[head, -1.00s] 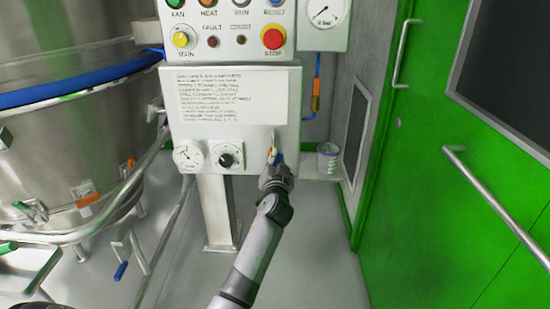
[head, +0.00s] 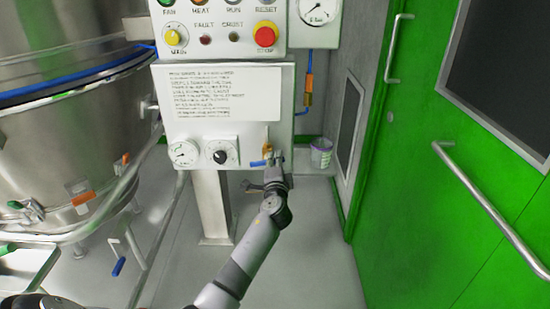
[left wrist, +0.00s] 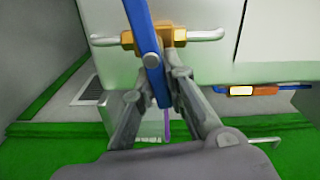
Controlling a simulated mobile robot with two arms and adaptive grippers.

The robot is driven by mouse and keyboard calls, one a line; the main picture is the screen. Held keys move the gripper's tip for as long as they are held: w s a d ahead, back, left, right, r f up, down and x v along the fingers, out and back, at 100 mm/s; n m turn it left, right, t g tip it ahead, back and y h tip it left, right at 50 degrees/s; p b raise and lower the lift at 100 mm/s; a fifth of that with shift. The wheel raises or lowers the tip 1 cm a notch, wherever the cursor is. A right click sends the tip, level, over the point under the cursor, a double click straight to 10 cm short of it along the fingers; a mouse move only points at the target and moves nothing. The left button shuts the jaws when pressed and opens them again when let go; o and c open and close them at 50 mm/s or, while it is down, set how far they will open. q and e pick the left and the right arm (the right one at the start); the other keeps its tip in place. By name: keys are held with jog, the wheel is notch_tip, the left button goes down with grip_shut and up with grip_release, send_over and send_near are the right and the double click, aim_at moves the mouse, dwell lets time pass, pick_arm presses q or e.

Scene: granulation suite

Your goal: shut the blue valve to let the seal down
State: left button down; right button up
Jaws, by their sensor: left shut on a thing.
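The blue valve lever (head: 258,163) sits low on the right of the control panel, on a small brass valve body (head: 267,148). In the head view it lies about level, pointing left. In the left wrist view the lever (left wrist: 147,45) runs between my fingers, in front of the brass body (left wrist: 172,37) with its pipes. My left gripper (head: 274,162) is shut on the lever; its fingers (left wrist: 160,88) stand on both sides of it. The blue seal (head: 75,83) shows as a thin band around the steel vessel (head: 60,130). My right gripper is not in view.
A dial gauge (head: 184,153) and a black knob (head: 220,153) are left of the valve. The red stop button (head: 265,36) is above. A white tub (head: 321,153) stands behind on the right. A green door (head: 430,200) with rails bounds the right; open floor lies between.

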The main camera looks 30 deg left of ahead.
pick_arm(q)
jog(key=shift+f+m, duration=0.4)
jog(key=shift+m, duration=0.6)
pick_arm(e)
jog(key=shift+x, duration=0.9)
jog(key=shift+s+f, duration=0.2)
pick_arm(q)
jog(key=c, duration=1.6)
grip_release()
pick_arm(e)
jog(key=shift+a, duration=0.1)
pick_arm(q)
jog(key=v, duration=1.2)
